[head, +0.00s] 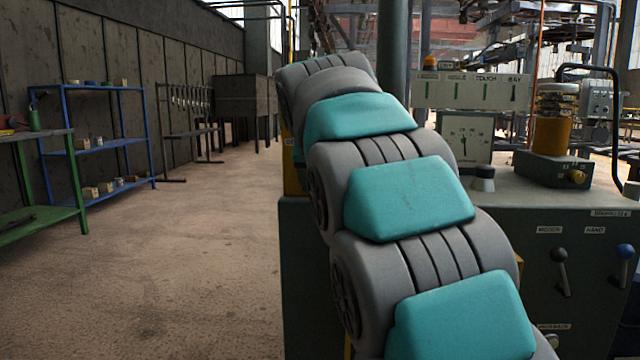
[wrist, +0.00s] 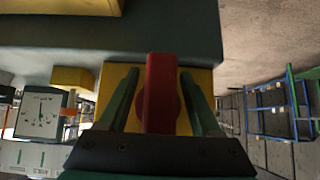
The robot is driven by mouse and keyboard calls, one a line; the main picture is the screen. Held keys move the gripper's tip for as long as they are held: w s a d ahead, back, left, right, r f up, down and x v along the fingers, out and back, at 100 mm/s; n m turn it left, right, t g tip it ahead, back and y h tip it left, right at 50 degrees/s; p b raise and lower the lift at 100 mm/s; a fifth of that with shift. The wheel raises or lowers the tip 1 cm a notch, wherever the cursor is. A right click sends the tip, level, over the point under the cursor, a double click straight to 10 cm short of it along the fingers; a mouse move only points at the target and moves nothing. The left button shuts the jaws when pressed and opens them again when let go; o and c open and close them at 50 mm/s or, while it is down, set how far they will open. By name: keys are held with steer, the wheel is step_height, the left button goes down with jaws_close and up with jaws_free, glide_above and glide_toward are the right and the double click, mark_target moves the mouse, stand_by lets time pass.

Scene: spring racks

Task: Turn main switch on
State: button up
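In the wrist view a red switch handle (wrist: 161,95) stands out from a yellow plate (wrist: 208,82) on a dark green cabinet. My gripper (wrist: 160,78) has its two green fingers spread, one on each side of the handle. A gap shows between the handle and each finger, so the gripper looks open around it. The handle looks straight along the fingers in this view. In the head view my own arm hides the gripper and the red handle.
A green control cabinet (head: 555,230) with levers, a dial gauge (head: 464,137) and an amber cylinder stands right of my arm. A blue shelf rack (head: 105,143) and green table (head: 50,222) stand at left. The floor (head: 190,250) between is clear.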

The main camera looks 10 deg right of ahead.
steer(key=v, duration=0.7)
steer(key=shift+s+r+p, duration=0.25)
steer(key=shift+s+p, duration=0.05)
steer(key=shift+p, duration=0.05)
steer(key=shift+a, duration=0.15)
